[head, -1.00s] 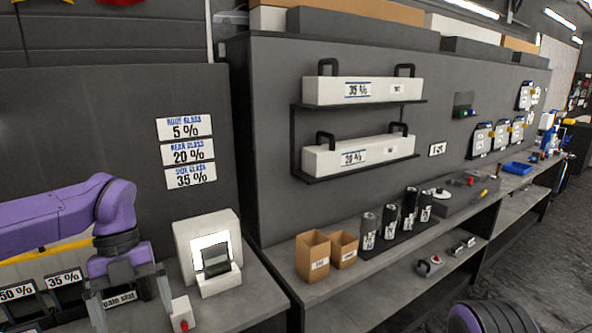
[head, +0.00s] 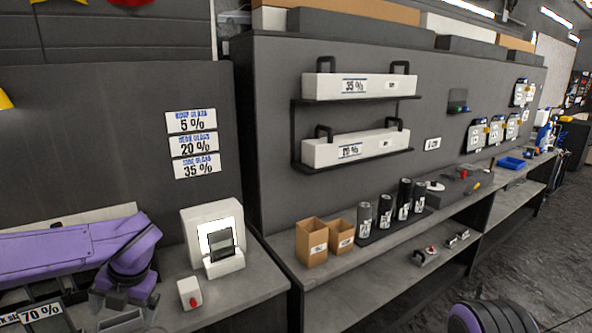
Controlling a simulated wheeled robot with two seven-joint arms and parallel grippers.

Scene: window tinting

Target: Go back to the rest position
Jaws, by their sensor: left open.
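My left arm, purple with dark joints, comes in low from the left in the head view. My left gripper (head: 122,315) is low over the near part of the left bench, with its jaws open and nothing seen between them. Its fingertips are hard to make out at the bottom of the picture. A small white box with a red button (head: 189,293) stands just right of it. A white device with a dark panel (head: 214,238) stands behind that box. My right gripper is not in view; a dark, purple-edged part of mine shows at the bottom right.
A 70 % label (head: 41,312) shows below my left arm. Two open cardboard boxes (head: 312,243) and several dark canisters (head: 365,219) stand on the right bench (head: 290,262). Wall shelves hold white boxes marked 35 % (head: 354,86) and 20 % (head: 350,150). Grey floor lies at the right.

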